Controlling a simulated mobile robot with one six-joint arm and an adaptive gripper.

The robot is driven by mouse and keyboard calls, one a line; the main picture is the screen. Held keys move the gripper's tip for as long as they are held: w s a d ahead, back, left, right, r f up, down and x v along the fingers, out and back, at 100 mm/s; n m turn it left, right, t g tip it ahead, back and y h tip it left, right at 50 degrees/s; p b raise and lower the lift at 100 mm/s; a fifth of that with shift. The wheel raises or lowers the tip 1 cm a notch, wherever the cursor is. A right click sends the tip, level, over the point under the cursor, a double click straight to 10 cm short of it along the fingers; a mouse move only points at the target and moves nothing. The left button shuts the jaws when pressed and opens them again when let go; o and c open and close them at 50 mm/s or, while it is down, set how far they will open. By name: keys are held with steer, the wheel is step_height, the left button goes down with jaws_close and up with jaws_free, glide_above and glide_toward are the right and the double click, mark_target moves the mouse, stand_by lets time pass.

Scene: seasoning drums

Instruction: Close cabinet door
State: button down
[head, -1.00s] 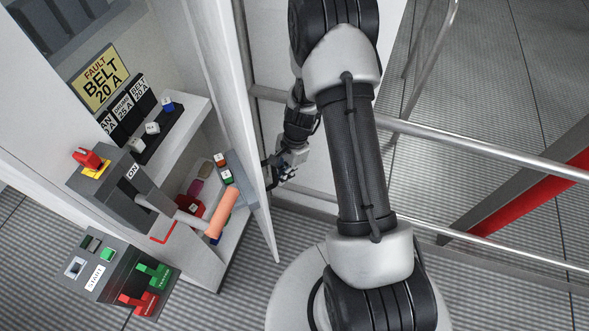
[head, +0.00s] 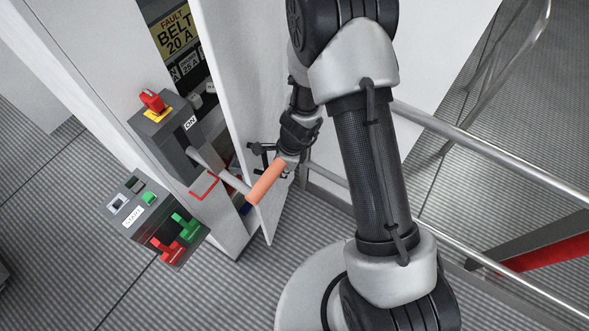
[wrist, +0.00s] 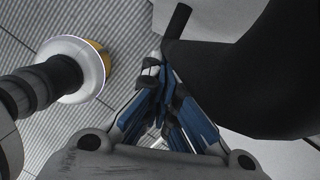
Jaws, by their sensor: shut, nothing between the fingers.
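In the wrist view the blue-and-grey fingers (wrist: 165,105) are together, beside a dark shape (wrist: 260,70) that I cannot identify for certain. The door's lower part is partly hidden by an orange lever grip.
The orange lever grip (head: 266,184) sticks out from the grey switch box (head: 165,135) and overlaps the door edge in view; contact is unclear. A control box (head: 160,220) with red and green switches stands lower left. Metal rails (head: 490,155) run on the right.

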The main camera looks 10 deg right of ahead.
mark_target(253, 171)
steer(key=a+m+p, duration=0.1)
steer(key=a, duration=0.1)
steer(key=w+a, duration=0.1)
steer(key=a, duration=0.1)
steer(key=w+a+m+p, duration=0.1)
steer(key=a, duration=0.2)
steer(key=shift+w+r+m+t+p, duration=0.1)
steer(key=shift+w+m+t+p, duration=0.05)
steer(key=shift+m+t+p, duration=0.15)
steer(key=shift+w+a+m+p, duration=0.25)
steer(key=shift+w+a+p, duration=0.05)
steer(key=shift+a, duration=0.25)
steer(key=shift+w+a+m+p, duration=0.25)
steer(key=shift+w+a+p, duration=0.05)
steer(key=shift+a, duration=0.2)
steer(key=shift+a, duration=0.1)
steer(key=shift+w, duration=0.1)
